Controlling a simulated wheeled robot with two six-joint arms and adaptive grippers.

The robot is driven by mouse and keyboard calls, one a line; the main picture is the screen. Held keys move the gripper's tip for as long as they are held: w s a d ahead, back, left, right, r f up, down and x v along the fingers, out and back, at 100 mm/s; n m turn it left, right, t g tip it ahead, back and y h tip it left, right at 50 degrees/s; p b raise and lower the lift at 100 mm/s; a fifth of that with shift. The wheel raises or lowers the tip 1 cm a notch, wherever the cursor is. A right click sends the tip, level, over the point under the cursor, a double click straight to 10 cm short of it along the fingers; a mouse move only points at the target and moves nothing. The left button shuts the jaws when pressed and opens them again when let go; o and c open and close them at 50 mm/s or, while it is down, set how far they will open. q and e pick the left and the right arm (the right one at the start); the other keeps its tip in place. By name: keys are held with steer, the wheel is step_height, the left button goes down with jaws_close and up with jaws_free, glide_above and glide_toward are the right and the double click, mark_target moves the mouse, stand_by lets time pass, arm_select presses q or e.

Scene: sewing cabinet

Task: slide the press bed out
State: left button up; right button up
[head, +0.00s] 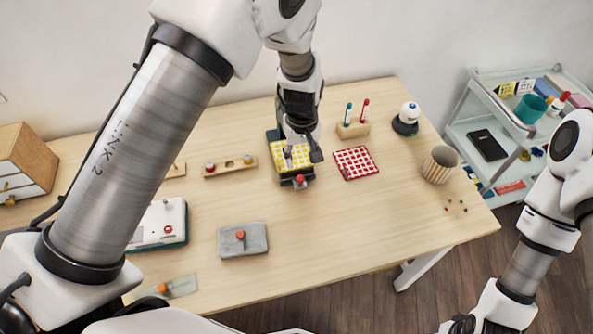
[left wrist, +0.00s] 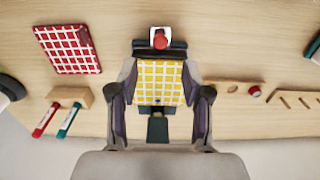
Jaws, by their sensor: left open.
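The press (head: 273,137) is a dark device at the back middle of the table. A yellow checked cloth (head: 280,158) lies on it and also shows in the left wrist view (left wrist: 160,82). A red knob (head: 299,181) sits at its front end, and shows at the top in the left wrist view (left wrist: 160,40). My left gripper (head: 302,154) is open above the press. In the left wrist view its fingers (left wrist: 159,76) stand on either side of the yellow cloth, with nothing held; contact cannot be told. The gripper partly hides the press. My right gripper's fingers are not seen.
A red checked cloth (head: 356,163) and a wooden marker block (head: 352,130) stand right of the press. A wooden strip with pegs (head: 230,167) lies to its left. A grey block with a red knob (head: 243,240) sits nearer the front. The table's front right is mostly clear.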

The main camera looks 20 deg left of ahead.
mark_target(300, 177)
arm_select(q)
steer(key=shift+w+a+f, duration=0.1)
steer(key=shift+w+f, duration=0.05)
steer(key=shift+f, duration=0.6)
step_height(300, 177, down, 6)
steer(key=shift+r+p, duration=0.1)
steer(key=shift+p, duration=0.7)
steer(key=shift+f, duration=0.45)
jaws_close()
